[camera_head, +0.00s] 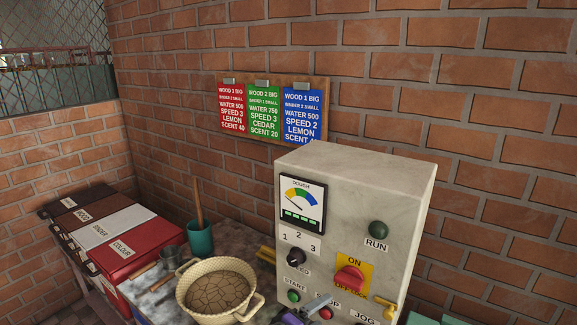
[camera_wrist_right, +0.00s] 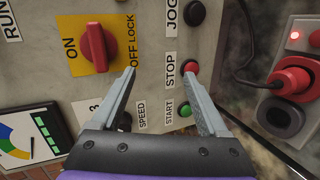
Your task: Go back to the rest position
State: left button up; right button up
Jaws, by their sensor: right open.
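My right gripper (camera_head: 318,302) is at the bottom of the head view, in front of the grey control box (camera_head: 409,195). In the right wrist view my right gripper (camera_wrist_right: 162,72) is open, with nothing between its fingers. One fingertip overlaps the red STOP button (camera_wrist_right: 191,67) in that view; I cannot tell whether they touch. The green START button (camera_wrist_right: 184,110) shows beside that finger. The red rotary switch (camera_wrist_right: 97,48) on its yellow plate lies past the other finger; it also shows in the head view (camera_head: 350,278). My left gripper is in neither view.
A cream pot (camera_head: 188,302) of cracked dough stands on the table left of the box. Behind it are a teal cup (camera_head: 200,240) and a metal cup (camera_head: 172,257). Labelled bins (camera_head: 135,245) stand at the left. A brick wall with recipe cards (camera_head: 264,112) is behind.

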jog(key=s+d+f+m+g+y, duration=0.25)
jog(key=s+d+f, duration=0.2)
jog(key=d, duration=0.35)
jog(key=s+d+f+m+g+y, duration=0.1)
jog(key=s+f+m+y, duration=0.2)
jog(key=s, duration=0.5)
jog(key=s+d+f+m+g+y, duration=0.1)
jog(key=s+d+f+m+y, duration=0.1)
jog(key=s, duration=0.7)
notch_tip(320, 180, down, 4)
jog(key=shift+d+r+m+g+y, duration=0.15)
jog(key=shift+d+m+g+y, duration=0.2)
jog(key=shift+m+y, duration=0.45)
